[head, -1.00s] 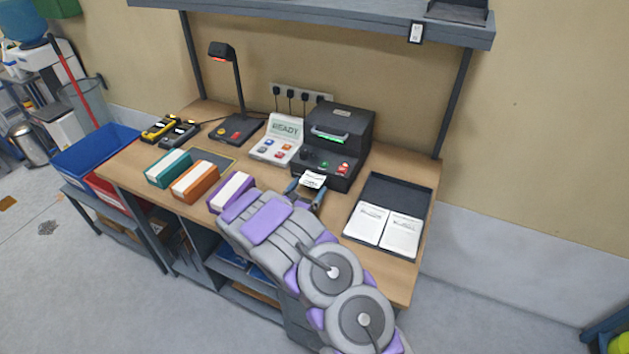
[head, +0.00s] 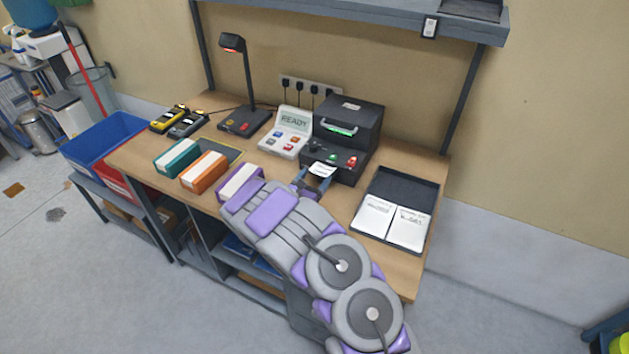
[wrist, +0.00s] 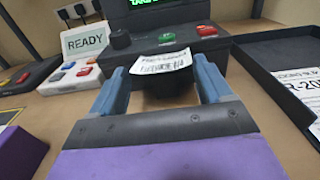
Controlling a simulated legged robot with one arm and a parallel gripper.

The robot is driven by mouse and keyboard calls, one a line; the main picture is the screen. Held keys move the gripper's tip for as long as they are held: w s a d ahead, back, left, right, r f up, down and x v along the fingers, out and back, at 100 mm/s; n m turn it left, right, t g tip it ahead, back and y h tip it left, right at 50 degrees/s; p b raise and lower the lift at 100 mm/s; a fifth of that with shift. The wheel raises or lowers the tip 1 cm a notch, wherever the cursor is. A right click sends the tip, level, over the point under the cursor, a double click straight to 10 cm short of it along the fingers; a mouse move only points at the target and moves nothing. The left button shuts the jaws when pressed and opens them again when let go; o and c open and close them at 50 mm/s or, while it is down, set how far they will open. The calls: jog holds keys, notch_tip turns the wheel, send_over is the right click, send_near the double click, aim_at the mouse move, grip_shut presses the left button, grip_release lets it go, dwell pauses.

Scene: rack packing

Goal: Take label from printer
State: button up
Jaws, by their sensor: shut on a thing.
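The black printer (head: 348,115) stands at the back of the wooden bench, with a green-lit strip on its front. A white printed label (head: 322,170) is at the printer's lower front; in the wrist view the label (wrist: 161,62) shows lines of dark print. The wrist view shows the gripper (wrist: 164,78) from behind. Whether the label's far edge still touches the printer is unclear.
A READY panel (head: 290,133) stands left of the printer. A black tray (head: 408,188) with white sheets lies to the right. Teal (head: 176,157), orange (head: 203,172) and purple-and-white (head: 240,182) boxes line the front left. A shelf (head: 350,14) hangs overhead.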

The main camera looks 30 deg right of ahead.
notch_tip(320, 180, up, 2)
jog(key=shift+w+r, duration=0.1)
jog(key=shift+c, duration=0.5)
jog(key=s+a, duration=0.1)
jog(key=s+a+p, duration=0.1)
jog(key=s, duration=0.1)
jog(key=shift+r, duration=0.2)
grip_shut()
jog(key=s+a+p, duration=0.1)
jog(key=s+a, duration=0.6)
jog(key=s, duration=0.3)
jog(key=shift+a+r+p, duration=0.25)
jog(key=shift+r+p, duration=0.1)
jog(key=shift+p, duration=0.05)
jog(key=shift+a, duration=0.1)
jog(key=o, duration=1)
grip_release()
jog(key=shift+o, duration=0.2)
jog(key=shift+a, duration=0.1)
